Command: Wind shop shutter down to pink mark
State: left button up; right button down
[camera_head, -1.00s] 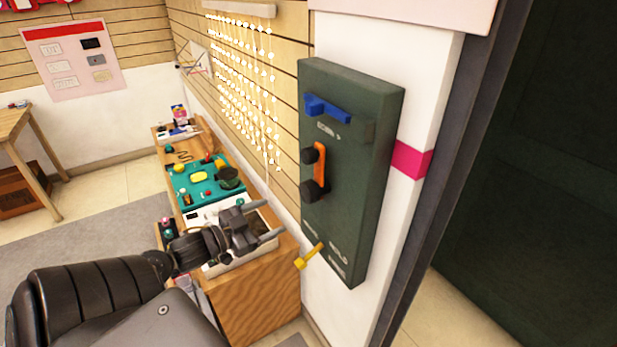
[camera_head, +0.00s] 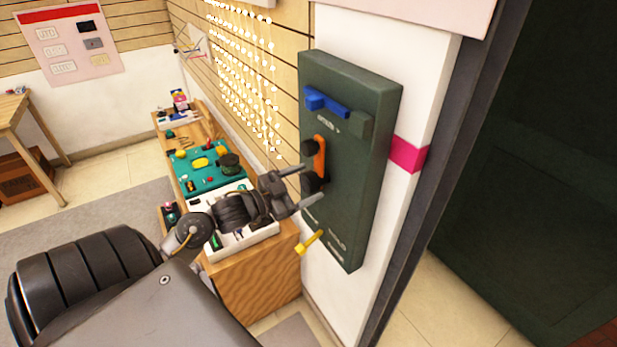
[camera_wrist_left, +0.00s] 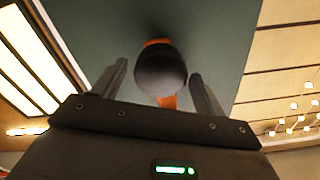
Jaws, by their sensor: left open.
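A dark green control box (camera_head: 352,215) is mounted on the white post. It carries a blue lever (camera_head: 327,102) at the top, an orange crank (camera_head: 319,155) with dark knobs in the middle and a yellow lever (camera_head: 311,242) at the bottom. My left gripper (camera_head: 312,184) is open in front of the crank's lower knob. In the left wrist view the dark round knob (camera_wrist_left: 160,72) sits between the open fingers, with orange (camera_wrist_left: 158,42) behind it and no visible contact. A pink mark (camera_head: 408,154) bands the post. The shutter itself I cannot make out for certain. My right gripper is out of view.
A wooden counter (camera_head: 262,285) with a teal mat (camera_head: 190,172) and white trays stands beneath my left forearm. Strings of white beads (camera_head: 245,75) hang on the slatted wall.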

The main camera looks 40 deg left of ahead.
pick_arm(q)
jog(key=shift+x, duration=0.8)
jog(key=shift+c, duration=0.4)
jog(key=c, duration=1.3)
